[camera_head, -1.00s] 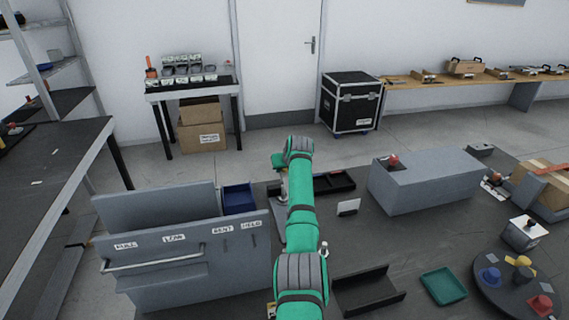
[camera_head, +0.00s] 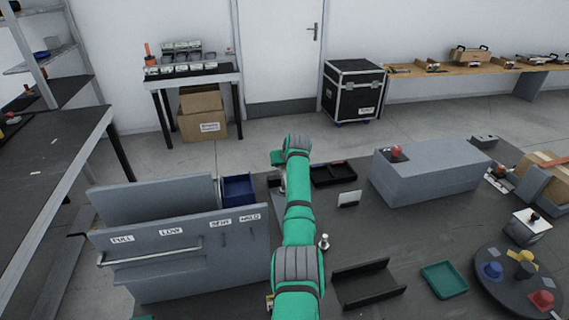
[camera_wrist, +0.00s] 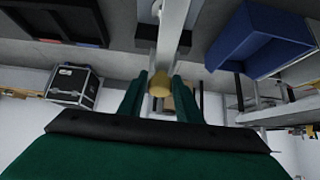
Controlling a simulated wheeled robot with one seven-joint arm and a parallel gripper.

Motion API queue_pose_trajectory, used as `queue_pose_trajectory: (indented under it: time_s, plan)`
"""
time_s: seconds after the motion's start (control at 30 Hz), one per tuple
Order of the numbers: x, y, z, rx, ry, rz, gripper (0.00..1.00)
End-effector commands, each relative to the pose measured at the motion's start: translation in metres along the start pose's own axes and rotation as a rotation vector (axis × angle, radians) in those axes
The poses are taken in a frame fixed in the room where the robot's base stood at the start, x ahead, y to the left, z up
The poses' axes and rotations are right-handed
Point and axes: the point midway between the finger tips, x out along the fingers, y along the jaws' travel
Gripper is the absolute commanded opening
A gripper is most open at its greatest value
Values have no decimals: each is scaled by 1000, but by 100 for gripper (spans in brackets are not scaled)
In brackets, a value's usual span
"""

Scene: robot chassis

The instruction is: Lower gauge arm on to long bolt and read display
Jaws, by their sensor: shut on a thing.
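In the wrist view my gripper (camera_wrist: 159,92) has its two green fingers closed on a small brass-coloured knob (camera_wrist: 160,84). The knob is at the end of a light grey bar (camera_wrist: 172,35), which looks like the gauge arm. In the head view my green arm hides most of the gauge and the fingertips. A small silver upright piece (camera_head: 323,241) stands on the table just right of my arm; I cannot tell whether it is the long bolt. A small pale panel (camera_head: 348,199) stands behind it, possibly the display; no reading is legible.
A grey labelled bin unit (camera_head: 180,265) is left of my arm, with a blue bin (camera_head: 237,189) behind it. A grey block with a red button (camera_head: 430,175), a dark channel tray (camera_head: 367,285), a green tray (camera_head: 444,279) and a round turntable (camera_head: 520,285) are to the right.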

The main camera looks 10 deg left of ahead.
Motion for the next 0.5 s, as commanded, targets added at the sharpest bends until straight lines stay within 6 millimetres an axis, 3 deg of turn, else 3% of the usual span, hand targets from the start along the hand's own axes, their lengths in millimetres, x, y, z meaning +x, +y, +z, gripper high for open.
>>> queue_pose_trajectory:
  time_s: [0.03,0.07,0.1,0.5]
  plan:
    - [-5,3,-10,-2,22,8,0]
    - [-6,3,-11,-2,22,7,33]
    - [-6,3,-10,-2,21,7,40]
    - [-5,1,-6,-1,13,3,40]
